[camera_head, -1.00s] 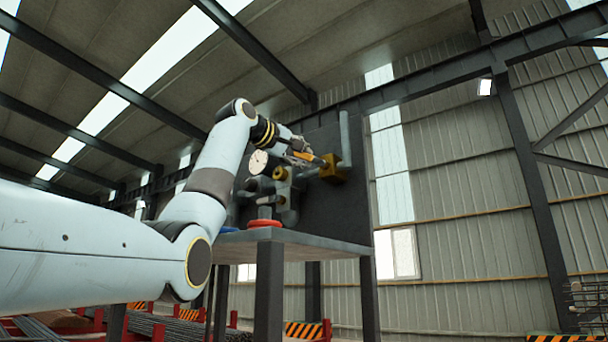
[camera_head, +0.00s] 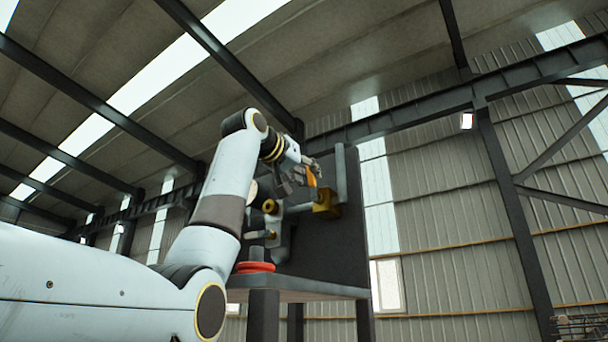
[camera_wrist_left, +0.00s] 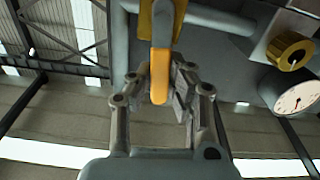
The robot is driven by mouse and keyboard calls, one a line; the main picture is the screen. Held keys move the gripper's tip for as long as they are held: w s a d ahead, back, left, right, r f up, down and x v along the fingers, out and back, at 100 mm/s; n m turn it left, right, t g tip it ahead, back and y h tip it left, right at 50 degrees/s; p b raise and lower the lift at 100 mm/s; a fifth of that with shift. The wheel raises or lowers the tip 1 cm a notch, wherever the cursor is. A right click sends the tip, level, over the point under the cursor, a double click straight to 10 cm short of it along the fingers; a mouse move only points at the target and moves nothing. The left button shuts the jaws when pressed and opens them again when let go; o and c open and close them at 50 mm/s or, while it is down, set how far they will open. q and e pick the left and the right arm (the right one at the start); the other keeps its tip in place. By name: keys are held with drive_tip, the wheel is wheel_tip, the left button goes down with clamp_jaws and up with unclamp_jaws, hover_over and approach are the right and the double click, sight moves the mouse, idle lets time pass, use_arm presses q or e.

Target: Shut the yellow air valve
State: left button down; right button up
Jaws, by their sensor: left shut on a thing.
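The yellow air valve has a brass-coloured body (camera_head: 326,206) on a grey pipe at the right of the dark panel. Its orange-yellow lever (camera_head: 311,179) rises steeply from the body, leaning left. My left gripper (camera_head: 305,170) is at the lever's upper end and is shut on it. In the left wrist view the lever (camera_wrist_left: 160,62) runs down between the two fingers of my left gripper (camera_wrist_left: 159,80). The finger contact is partly hidden. My right gripper is in no view.
A second brass-coloured fitting (camera_head: 270,206) sits left of the valve. A red handwheel (camera_head: 255,267) is below it, above the grey bench (camera_head: 320,288). A white-faced gauge (camera_wrist_left: 299,98) shows in the left wrist view. Pipes and the panel (camera_head: 355,250) stand close by.

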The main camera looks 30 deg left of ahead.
use_arm(q)
drive_tip(key=shift+d+m, duration=0.4)
drive_tip(key=shift+m, duration=0.4)
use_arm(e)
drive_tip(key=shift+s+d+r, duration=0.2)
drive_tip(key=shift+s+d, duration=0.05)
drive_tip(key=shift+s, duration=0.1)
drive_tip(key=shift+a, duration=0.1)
use_arm(q)
drive_tip(key=c, duration=1.2)
unclamp_jaws()
drive_tip(key=shift+c, duration=0.2)
drive_tip(key=s, duration=1.2)
drive_tip(key=shift+a, duration=0.45)
